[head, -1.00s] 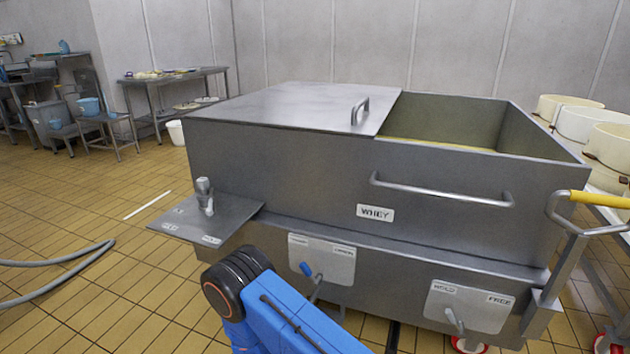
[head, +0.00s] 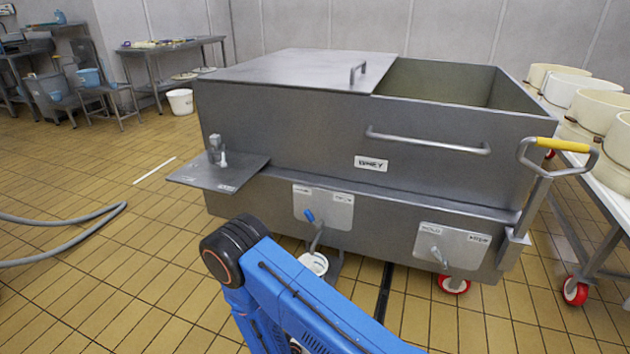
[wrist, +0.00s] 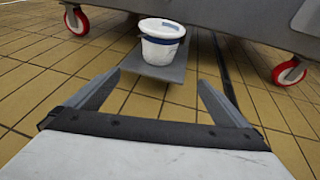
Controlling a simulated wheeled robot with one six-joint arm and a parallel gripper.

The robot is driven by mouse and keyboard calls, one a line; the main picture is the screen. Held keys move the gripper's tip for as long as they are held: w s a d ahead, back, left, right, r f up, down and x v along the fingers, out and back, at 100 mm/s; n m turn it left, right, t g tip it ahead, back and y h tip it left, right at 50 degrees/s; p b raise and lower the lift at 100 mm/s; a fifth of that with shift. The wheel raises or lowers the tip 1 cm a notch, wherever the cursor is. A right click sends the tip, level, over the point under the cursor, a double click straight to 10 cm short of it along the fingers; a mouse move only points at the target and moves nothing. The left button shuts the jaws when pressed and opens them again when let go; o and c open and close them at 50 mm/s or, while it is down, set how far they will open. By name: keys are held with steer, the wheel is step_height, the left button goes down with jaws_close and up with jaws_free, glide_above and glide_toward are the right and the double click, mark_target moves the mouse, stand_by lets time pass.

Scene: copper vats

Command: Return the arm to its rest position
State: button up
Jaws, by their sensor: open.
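My blue arm (head: 300,295) rises at the lower middle of the head view, in front of the whey vat. My gripper (wrist: 158,80) shows in the wrist view with its two fingers spread apart and nothing between them. Beyond the fingertips a white bucket with a blue band (wrist: 161,43) stands on a grey plate (wrist: 155,68) under the vat. The bucket's white rim also shows in the head view (head: 314,263), beneath a spout. My gripper is hidden in the head view.
The steel whey vat (head: 300,140) stands close ahead, with a side shelf (head: 225,175) and red-wheeled casters (head: 454,285). A pull handle with a yellow grip (head: 532,143) juts at right, near a table of white tubs (head: 600,140). A grey hose (head: 70,240) lies on the left floor. Open tiles lie between.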

steer(key=w+d+r+m+g+h, duration=0.1)
steer(key=w+d+r+m+h, duration=0.1)
steer(key=d+r+m, duration=0.3)
steer(key=w+d+r+h, duration=0.2)
steer(key=r, duration=0.5)
steer(key=w+d+r+m+g+h, duration=0.1)
steer(key=w+d+r+m+h, duration=0.1)
steer(key=d+r+m, duration=0.3)
steer(key=s+d+r+m+g+h, duration=0.2)
steer(key=d+r+m+g, duration=0.15)
steer(key=d+r, duration=0.45)
steer(key=s+d+r+m+g+h, duration=0.2)
steer(key=d+r+m+g, duration=0.15)
steer(key=d+r, duration=0.45)
steer(key=s+d+r+m+g+y, duration=0.45)
steer(key=s+d+r+m, duration=0.45)
steer(key=s+r, duration=0.45)
steer(key=s+a+r+m+t+y, duration=0.1)
steer(key=s+r+m+y, duration=0.3)
steer(key=s, duration=0.4)
steer(key=s+a+r+m+t+y, duration=0.2)
steer(key=s+r+m+t+y, duration=0.1)
steer(key=s, duration=0.5)
steer(key=shift+s+r+m+y, duration=0.35)
steer(key=shift+s+r+m, duration=0.05)
steer(key=shift+r+m, duration=0.2)
